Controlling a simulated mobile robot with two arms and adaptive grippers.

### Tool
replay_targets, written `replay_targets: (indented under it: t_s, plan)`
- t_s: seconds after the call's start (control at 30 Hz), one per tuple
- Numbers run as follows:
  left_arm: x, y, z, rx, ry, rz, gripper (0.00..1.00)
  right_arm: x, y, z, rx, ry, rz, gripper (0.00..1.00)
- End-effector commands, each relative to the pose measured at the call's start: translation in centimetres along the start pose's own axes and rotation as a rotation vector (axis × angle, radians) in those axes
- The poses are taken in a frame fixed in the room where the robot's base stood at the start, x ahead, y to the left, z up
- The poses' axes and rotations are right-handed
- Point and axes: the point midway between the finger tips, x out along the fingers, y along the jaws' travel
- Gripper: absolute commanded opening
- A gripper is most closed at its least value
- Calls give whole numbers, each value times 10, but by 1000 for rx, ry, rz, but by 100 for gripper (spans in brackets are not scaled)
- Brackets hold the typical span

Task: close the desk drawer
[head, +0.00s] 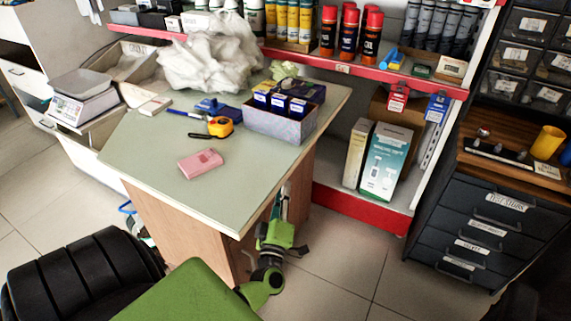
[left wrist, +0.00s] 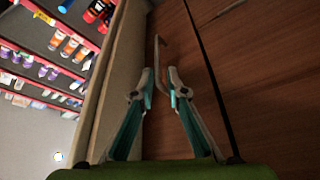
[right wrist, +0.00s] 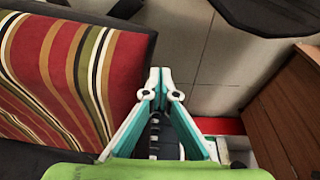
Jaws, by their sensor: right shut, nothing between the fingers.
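The desk (head: 160,150) has a pale green top and wooden sides. My left gripper (head: 278,205) is low beside the desk's right side, partly hidden by the desktop edge. In the left wrist view its fingers (left wrist: 160,80) are apart, with a thin metal handle (left wrist: 160,48) showing between and beyond the tips. Whether they touch it I cannot tell. The brown wooden front (left wrist: 250,70) beside the handle has a dark seam. How far the drawer stands out is not clear. My right gripper (right wrist: 161,80) is shut and empty in the right wrist view.
A red striped cushion (right wrist: 65,70) is left of my right gripper. A black chair (head: 85,275) stands at the front left. Red shelves (head: 365,72) and a dark drawer cabinet (head: 490,215) stand behind and right. Tiled floor (head: 345,255) is free right of the desk.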

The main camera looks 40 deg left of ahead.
Motion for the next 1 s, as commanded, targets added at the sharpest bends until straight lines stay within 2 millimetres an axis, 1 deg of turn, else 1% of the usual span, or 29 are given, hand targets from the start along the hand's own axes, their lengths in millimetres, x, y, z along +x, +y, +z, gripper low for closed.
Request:
replay_targets:
  t_s: [0.03,0.1,0.23,0.83,0.93,0.97,1.0]
  plan:
    - [-9,-1,0,0,-1,-3,14,0,0,0,0,0,0,0]
    - [-17,0,0,-1,0,-1,14,0,0,0,0,0,0,0]
    - [-25,0,0,-2,0,0,14,0,0,0,0,0,0,0]
    - [-27,0,1,-1,-2,1,14,0,0,0,0,0,0,0]
    - [-28,6,10,9,-40,12,14,0,0,0,0,0,0,0]
    - [-30,9,16,15,-64,19,14,0,0,0,0,0,0,0]
    - [-32,15,26,29,-110,32,14,0,0,0,0,0,0,0]
